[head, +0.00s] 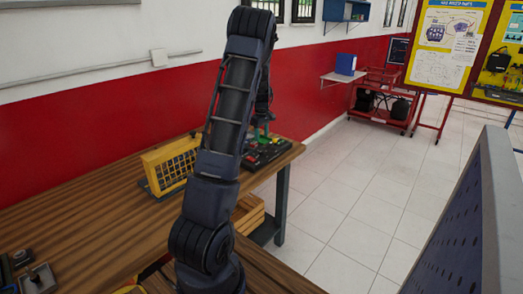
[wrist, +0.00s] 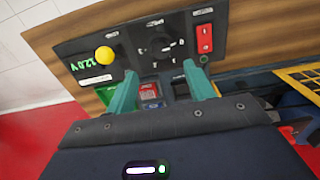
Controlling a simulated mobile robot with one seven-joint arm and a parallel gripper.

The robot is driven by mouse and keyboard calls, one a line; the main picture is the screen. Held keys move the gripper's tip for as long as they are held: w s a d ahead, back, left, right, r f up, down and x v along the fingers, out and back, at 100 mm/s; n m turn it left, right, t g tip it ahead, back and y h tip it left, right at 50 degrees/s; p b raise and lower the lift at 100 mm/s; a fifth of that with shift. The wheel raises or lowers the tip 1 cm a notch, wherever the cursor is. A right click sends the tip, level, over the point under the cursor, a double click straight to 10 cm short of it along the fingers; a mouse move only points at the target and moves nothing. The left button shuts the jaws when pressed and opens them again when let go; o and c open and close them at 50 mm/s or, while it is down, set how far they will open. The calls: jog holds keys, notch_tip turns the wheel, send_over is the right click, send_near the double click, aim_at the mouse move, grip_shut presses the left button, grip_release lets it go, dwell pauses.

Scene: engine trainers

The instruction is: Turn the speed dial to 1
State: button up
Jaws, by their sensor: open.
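The black control panel (wrist: 75,48) shows in the wrist view, tilted in the picture. A dark round dial (wrist: 161,47) with pale marks around it sits mid-panel, probably the speed dial; its setting is too small to read. My gripper (wrist: 161,72) has two teal fingers, apart and empty, one toward each side of the dial and just below it in the picture. I cannot tell whether they touch the panel. In the head view my gripper (head: 262,132) is over the dark equipment (head: 268,150) at the table's far end, partly hidden by my arm.
The panel also bears a yellow knob (wrist: 104,55), a green 12.0V readout (wrist: 83,66) and a red switch (wrist: 205,38). Red and green parts show between the fingers. A yellow grid frame (head: 168,168) stands on the wooden table (head: 100,215).

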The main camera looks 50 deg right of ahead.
aim_at(261, 151)
notch_tip(261, 151, down, 9)
jog(key=shift+r, duration=0.1)
dwell(0.3)
jog(key=c, duration=1)
jog(key=shift+o, duration=0.2)
jog(key=shift+m, duration=0.4)
jog(key=m, duration=0.5)
jog(key=shift+w, duration=0.1)
jog(key=m, duration=0.5)
jog(key=shift+m, duration=0.4)
